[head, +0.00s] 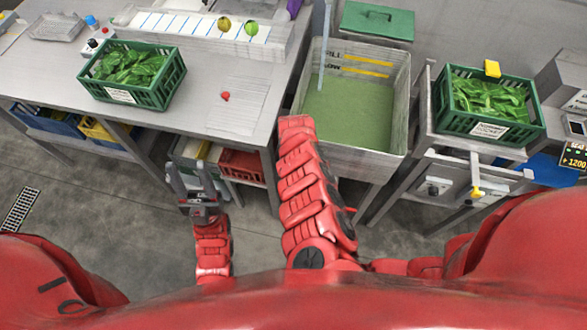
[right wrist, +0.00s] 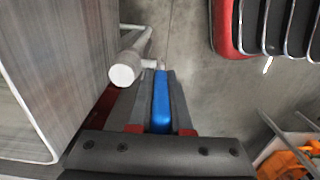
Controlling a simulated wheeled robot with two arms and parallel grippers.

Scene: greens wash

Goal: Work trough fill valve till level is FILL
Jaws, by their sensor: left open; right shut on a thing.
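The trough (head: 398,110) is a pale open tub holding green water (head: 348,108). Two yellow level lines (head: 366,66) show on its back inner wall; the upper label reads FILL, the lower is hard to read. The water surface appears below both lines. A pale thin pipe or stream (head: 325,50) comes down at its left back. In the right wrist view, my right gripper (right wrist: 160,76) is shut on a blue valve handle (right wrist: 161,108) beside a pale pipe (right wrist: 124,74). That gripper is hidden in the head view. My left gripper (head: 196,185) is open and empty.
A table (head: 190,85) on the left carries a green crate of leaves (head: 133,75) and a small red item (head: 225,96). Another green crate of leaves (head: 487,104) stands right of the trough. A green lid (head: 377,20) lies behind. Floor is open at lower left.

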